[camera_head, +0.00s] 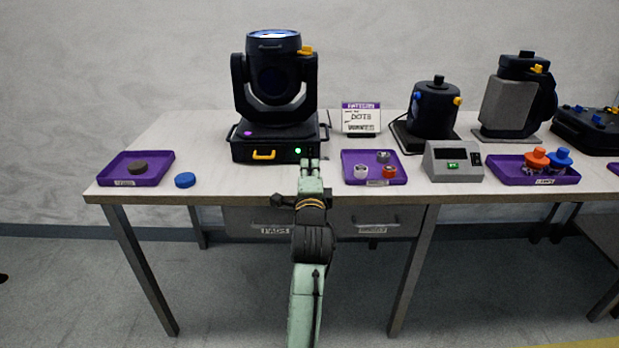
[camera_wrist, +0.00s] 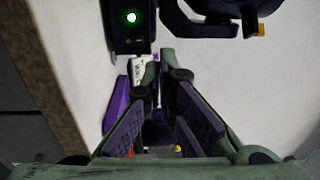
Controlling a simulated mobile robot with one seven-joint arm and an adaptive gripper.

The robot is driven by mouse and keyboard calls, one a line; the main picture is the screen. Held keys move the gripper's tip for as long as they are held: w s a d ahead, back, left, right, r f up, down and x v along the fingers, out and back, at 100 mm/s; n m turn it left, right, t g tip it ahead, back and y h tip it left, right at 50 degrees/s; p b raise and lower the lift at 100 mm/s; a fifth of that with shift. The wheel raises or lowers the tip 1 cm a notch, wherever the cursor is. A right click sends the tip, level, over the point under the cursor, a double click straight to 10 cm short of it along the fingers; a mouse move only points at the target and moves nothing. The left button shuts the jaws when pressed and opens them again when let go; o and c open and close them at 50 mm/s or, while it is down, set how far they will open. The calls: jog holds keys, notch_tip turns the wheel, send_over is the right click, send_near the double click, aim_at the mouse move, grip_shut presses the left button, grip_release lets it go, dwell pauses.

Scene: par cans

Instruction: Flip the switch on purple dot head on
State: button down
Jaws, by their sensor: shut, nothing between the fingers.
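The purple dot head (camera_head: 275,85) is a black moving-head light on a black base (camera_head: 262,149) on the table. The base carries a purple dot (camera_head: 248,133), a yellow handle (camera_head: 264,155) and a lit green light (camera_head: 298,151). In the wrist view the green light (camera_wrist: 131,17) glows on the dark base at the top. My gripper (camera_head: 310,166) is shut and empty, just in front of the base's right end. In the wrist view its fingertips (camera_wrist: 158,62) are below and right of the green light. I cannot make out the switch itself; contact is unclear.
A purple tray (camera_head: 152,175) with a dark disc and a blue disc (camera_head: 185,180) are to the left. Right are a tray with small parts (camera_head: 349,174), a sign (camera_head: 361,118), a grey meter box (camera_head: 454,172) and other lights (camera_head: 434,112).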

jog(key=shift+s+r, duration=0.2)
jog(key=shift+s, duration=1)
